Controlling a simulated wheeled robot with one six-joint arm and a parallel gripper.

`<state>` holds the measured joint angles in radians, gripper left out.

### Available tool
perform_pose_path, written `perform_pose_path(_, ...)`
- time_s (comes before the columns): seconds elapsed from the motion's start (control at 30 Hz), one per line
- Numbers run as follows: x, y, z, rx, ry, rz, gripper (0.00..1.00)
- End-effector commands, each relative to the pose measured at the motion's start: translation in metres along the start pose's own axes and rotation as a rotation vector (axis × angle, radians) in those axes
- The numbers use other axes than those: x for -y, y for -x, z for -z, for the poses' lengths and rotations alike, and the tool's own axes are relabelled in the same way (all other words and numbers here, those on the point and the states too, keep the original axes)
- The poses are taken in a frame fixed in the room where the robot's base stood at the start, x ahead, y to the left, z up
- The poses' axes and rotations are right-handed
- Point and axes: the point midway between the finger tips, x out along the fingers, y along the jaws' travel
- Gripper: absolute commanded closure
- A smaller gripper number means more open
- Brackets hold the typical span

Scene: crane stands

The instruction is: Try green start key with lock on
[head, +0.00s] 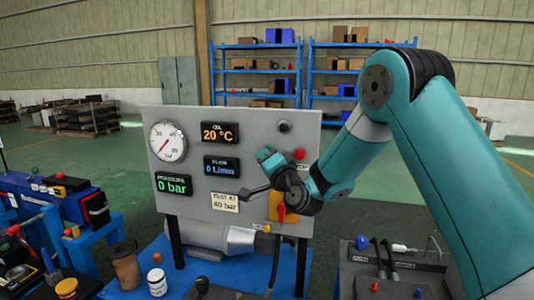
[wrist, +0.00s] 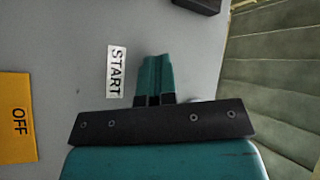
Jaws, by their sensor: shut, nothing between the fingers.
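The grey panel (head: 230,125) stands on the blue bench. My gripper (head: 264,153) is at the panel's right half, left of the red button (head: 299,154). In the wrist view my gripper (wrist: 154,70) is shut and empty, its teal fingers together, close to the panel beside the white START label (wrist: 115,72). No green start key shows; it may be hidden behind my fingers. The yellow plate (head: 274,200) with a red handle (head: 281,212) is below my gripper, partly covered by my wrist. Its OFF marking (wrist: 18,121) shows in the wrist view. No lock can be made out.
A dark green round lamp or button (head: 284,126) sits above the red button. A dial gauge (head: 168,141) and lit displays are at the left. A brown cup (head: 126,266) and a white jar (head: 157,282) stand on the bench. A grey cylinder (head: 240,238) lies below the panel.

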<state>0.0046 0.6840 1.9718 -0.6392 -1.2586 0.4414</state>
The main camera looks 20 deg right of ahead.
Motion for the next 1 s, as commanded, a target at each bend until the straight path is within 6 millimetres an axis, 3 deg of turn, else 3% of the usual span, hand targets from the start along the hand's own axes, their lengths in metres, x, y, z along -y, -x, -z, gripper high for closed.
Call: perform_pose_path(1.0,0.019,0.023,-0.018,0.002,0.0,0.002,1.0)
